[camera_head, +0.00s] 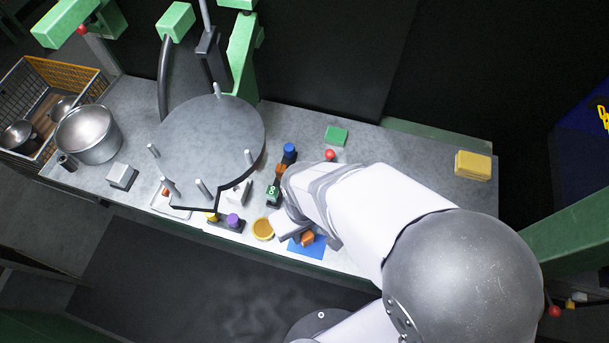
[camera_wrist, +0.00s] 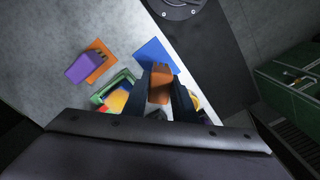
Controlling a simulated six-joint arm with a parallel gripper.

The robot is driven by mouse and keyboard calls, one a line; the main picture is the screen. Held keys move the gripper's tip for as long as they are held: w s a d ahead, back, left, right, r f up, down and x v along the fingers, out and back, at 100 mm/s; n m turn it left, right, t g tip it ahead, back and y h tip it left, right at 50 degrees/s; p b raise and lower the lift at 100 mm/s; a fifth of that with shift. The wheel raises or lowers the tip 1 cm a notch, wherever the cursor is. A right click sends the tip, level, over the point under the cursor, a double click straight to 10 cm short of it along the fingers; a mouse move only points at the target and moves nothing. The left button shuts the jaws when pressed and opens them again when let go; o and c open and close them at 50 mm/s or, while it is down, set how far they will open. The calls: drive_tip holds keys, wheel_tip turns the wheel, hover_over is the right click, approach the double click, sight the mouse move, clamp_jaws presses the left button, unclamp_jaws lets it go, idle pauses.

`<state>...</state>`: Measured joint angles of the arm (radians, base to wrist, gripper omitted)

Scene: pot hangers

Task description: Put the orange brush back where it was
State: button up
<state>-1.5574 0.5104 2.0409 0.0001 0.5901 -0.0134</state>
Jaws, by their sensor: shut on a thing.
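The orange brush (camera_wrist: 161,84) is between the two dark fingers of my gripper (camera_wrist: 164,92) in the wrist view, and the fingers are shut on it. In the head view the orange brush (camera_head: 307,239) shows just beyond my gripper, against the blue mat (camera_head: 318,247) near the front edge of the counter. The blue mat (camera_wrist: 152,54) also shows next to the brush in the wrist view. I cannot tell whether the brush touches the mat. The lower part of the brush is partly hidden by the fingers.
A yellow round dish (camera_head: 263,229) is close to the left of the mat. A purple block on an orange base (camera_wrist: 84,66) and a green tray (camera_wrist: 117,88) lie nearby. A grey round plate with pegs (camera_head: 210,135) stands further left. The counter at right is mostly clear.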

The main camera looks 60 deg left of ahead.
sight(305, 237)
drive_tip(key=shift+f+p, duration=0.5)
drive_tip(key=shift+f, duration=1.55)
drive_tip(key=shift+f, duration=0.15)
drive_tip(key=o, duration=0.9)
wheel_tip(305, 237, up, 12)
drive_tip(key=b, duration=0.3)
